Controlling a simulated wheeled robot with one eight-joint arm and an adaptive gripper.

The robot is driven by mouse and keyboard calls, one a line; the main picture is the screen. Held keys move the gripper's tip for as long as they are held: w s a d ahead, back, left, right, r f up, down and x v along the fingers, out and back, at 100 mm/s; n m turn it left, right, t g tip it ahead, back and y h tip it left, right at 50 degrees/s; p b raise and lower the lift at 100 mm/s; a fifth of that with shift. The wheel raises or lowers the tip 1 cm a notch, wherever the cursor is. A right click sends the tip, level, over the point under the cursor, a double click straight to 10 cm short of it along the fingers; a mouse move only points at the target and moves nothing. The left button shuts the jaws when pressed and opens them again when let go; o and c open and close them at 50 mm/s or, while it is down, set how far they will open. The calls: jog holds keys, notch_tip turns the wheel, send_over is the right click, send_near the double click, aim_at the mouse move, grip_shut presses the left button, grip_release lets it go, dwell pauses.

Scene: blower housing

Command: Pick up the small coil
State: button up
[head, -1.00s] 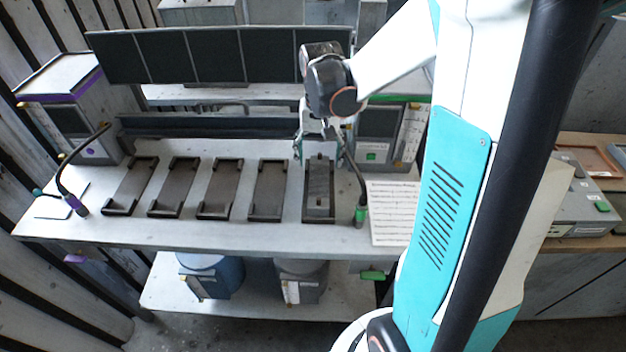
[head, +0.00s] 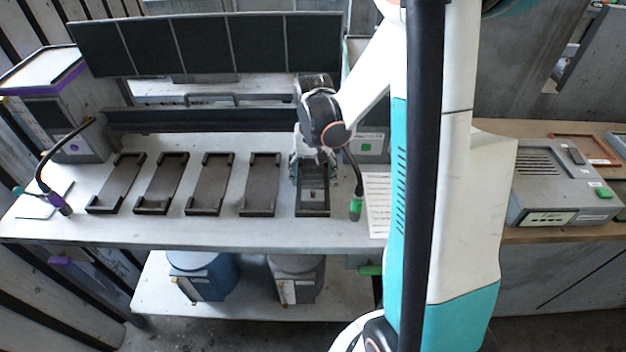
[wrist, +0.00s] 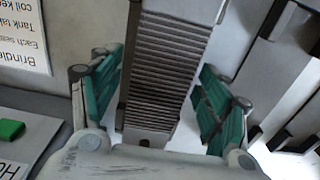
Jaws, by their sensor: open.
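A narrow grey block with close ribs, which looks like the small coil (head: 312,190), lies in the rightmost dark tray (head: 313,214) on the bench. In the wrist view the ribbed coil (wrist: 165,75) runs up the middle between my green fingers. My gripper (head: 312,168) is open over the far part of that tray, with its fingers pointing down. In the wrist view my gripper (wrist: 158,75) has one finger on each side of the coil, with gaps showing. The coil's far end in the head view is hidden by my gripper.
Several empty dark trays (head: 210,184) stand in a row to the left. A green-ended flexible stalk (head: 355,207) and a printed sheet (head: 377,200) are close on the right. A dark panel screen (head: 205,47) stands behind. The bench front is clear.

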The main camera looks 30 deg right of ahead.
jog(key=c, duration=1.5)
jog(key=shift+r, duration=0.1)
notch_tip(320, 180, up, 20)
jog(key=p, duration=0.7)
notch_tip(320, 180, up, 4)
jog(key=p, duration=0.3)
send_over(313, 172)
